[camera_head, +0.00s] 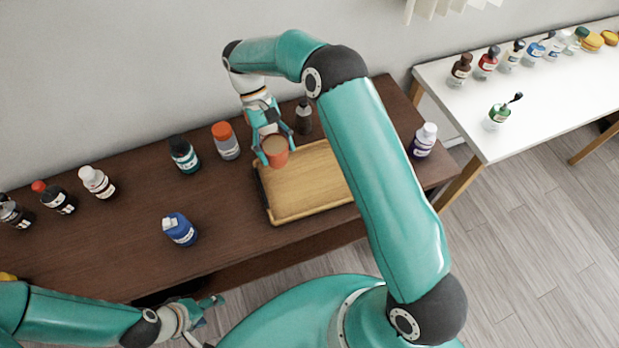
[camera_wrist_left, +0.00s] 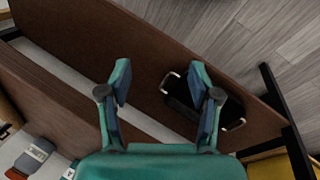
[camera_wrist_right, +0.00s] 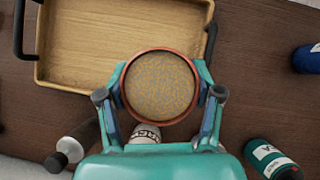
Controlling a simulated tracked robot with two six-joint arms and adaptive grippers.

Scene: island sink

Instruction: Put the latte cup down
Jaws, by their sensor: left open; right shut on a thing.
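The latte cup (camera_head: 275,152) is a reddish-orange cup with a tan, speckled top. My right gripper (camera_head: 272,148) is shut on it at the back left corner of the wooden tray (camera_head: 298,208). In the right wrist view the cup (camera_wrist_right: 160,86) sits upright between both fingers of the right gripper (camera_wrist_right: 161,92) and overlaps the tray's near edge. I cannot tell whether the cup touches the tray or hangs above it. My left gripper (camera_head: 210,311) is open and empty in front of the dark table; it also shows in the left wrist view (camera_wrist_left: 161,88).
Bottles stand on the dark table (camera_head: 130,240): an orange-capped one (camera_head: 226,141) and a teal-labelled one (camera_head: 184,154) left of the tray, a dark one (camera_head: 303,117) behind it, a blue one (camera_head: 180,229) nearer the front. A white table (camera_head: 520,110) with several bottles stands at the right.

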